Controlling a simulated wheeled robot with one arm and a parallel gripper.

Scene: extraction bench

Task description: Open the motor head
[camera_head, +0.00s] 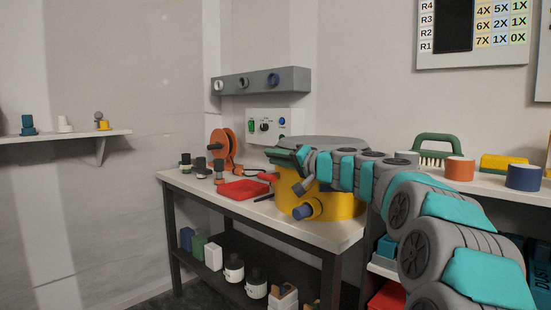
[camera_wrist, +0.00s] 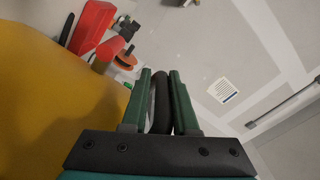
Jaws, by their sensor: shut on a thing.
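The motor head (camera_head: 325,141) is the grey round top of the yellow extraction drum (camera_head: 340,207) on the bench. It looks about level, but my arm hides much of its near rim, so I cannot tell whether there is a gap below it. My gripper (camera_head: 285,157) is at the near left side of the head. In the wrist view its green fingers (camera_wrist: 161,73) are closed around a dark bar-like handle (camera_wrist: 161,100). The yellow drum also fills the left of the wrist view (camera_wrist: 45,100). A blue-capped outlet (camera_head: 303,212) sticks out low on the drum.
On the bench (camera_head: 330,233), left of the drum, are a red tray (camera_head: 243,190), an orange reel (camera_head: 222,145) and several small dark-topped items. A control box (camera_head: 266,126) is on the wall behind. A shelf at right holds a green-handled brush (camera_head: 437,149) and tape rolls (camera_head: 460,169).

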